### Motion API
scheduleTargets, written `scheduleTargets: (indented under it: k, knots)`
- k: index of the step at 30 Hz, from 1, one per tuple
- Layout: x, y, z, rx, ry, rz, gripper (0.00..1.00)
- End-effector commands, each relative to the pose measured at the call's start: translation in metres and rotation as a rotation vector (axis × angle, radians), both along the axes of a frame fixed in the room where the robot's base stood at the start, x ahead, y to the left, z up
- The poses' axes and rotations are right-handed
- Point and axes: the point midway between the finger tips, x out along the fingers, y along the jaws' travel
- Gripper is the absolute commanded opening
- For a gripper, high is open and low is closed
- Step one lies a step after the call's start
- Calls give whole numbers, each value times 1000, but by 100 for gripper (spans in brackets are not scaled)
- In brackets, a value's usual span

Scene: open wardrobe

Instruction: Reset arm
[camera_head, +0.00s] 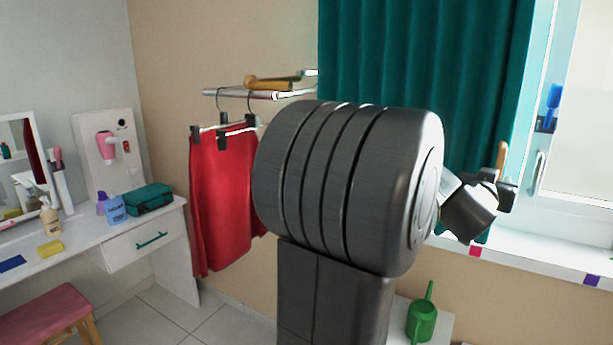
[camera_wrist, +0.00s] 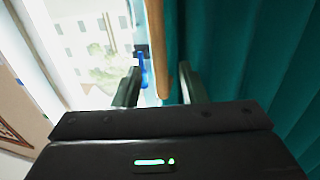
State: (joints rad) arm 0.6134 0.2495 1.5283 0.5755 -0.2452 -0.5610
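My gripper (camera_head: 502,190) is at the end of my raised arm, in front of the teal curtain and near the window at the right. In the wrist view its two fingers (camera_wrist: 160,90) stand apart, so it is open. A tan wooden bar (camera_wrist: 156,45) shows between the fingers, with visible gaps on both sides of it. A short tan wooden piece (camera_head: 501,155) also shows just above the gripper in the head view. I cannot tell how far it is from the fingers. My arm hides the middle of the head view.
A teal curtain (camera_head: 420,60) hangs behind my arm. The window's white sill (camera_head: 560,262) lies below the gripper. A blue object (camera_head: 553,95) is on the window frame. A red skirt (camera_head: 225,190) hangs on a rail (camera_head: 225,92) at the left. A green watering can (camera_head: 422,322) stands low down.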

Motion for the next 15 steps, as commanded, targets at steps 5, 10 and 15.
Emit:
scheduleTargets:
  k: [5,10,15]
  knots:
    - [21,-20,0,0,1,-1,38]
    - [34,-32,0,-1,1,-1,38]
    - [40,-38,0,-1,1,-1,38]
